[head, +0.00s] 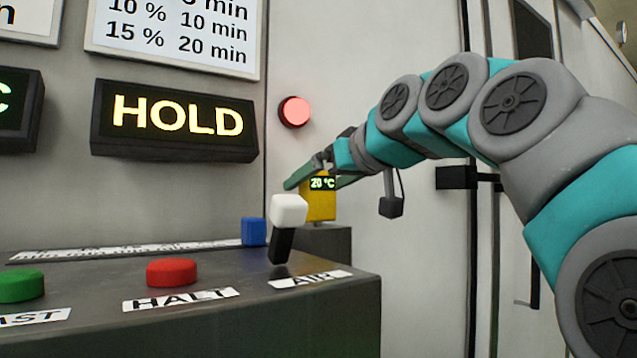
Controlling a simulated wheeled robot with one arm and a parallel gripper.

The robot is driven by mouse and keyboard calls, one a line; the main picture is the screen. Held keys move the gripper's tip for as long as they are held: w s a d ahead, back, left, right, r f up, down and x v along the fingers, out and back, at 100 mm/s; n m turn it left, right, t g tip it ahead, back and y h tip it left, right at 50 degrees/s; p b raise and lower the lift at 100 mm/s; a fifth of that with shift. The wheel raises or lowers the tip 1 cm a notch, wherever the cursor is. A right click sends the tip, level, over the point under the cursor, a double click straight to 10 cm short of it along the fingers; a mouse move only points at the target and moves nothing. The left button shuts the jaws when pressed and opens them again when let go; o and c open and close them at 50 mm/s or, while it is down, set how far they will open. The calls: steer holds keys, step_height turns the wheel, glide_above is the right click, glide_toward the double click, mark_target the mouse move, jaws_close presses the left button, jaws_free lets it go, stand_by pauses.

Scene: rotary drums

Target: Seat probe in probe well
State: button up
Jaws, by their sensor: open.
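The probe (319,207) is a yellow block with a small dark display reading 20 °C. It appears upright on a grey block (328,240) behind the right end of the control panel. My gripper (313,184) is at the probe's top, its green fingers open, one on each side of it. I cannot tell whether either finger touches the probe. The white-topped AIR lever partly covers the probe's lower left. I cannot make out the probe well in this view.
The AIR lever (287,212) stands close in front of the probe. The dark control panel (330,305) carries a red HALT button (172,272), a green button (20,286) and a blue block (254,231). A HOLD sign (175,121) and a lit red lamp (295,111) are on the wall.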

steer(key=v, duration=0.7)
steer(key=shift+s+d+r, duration=0.15)
steer(key=shift+s+d, duration=0.05)
steer(key=shift+s, duration=0.1)
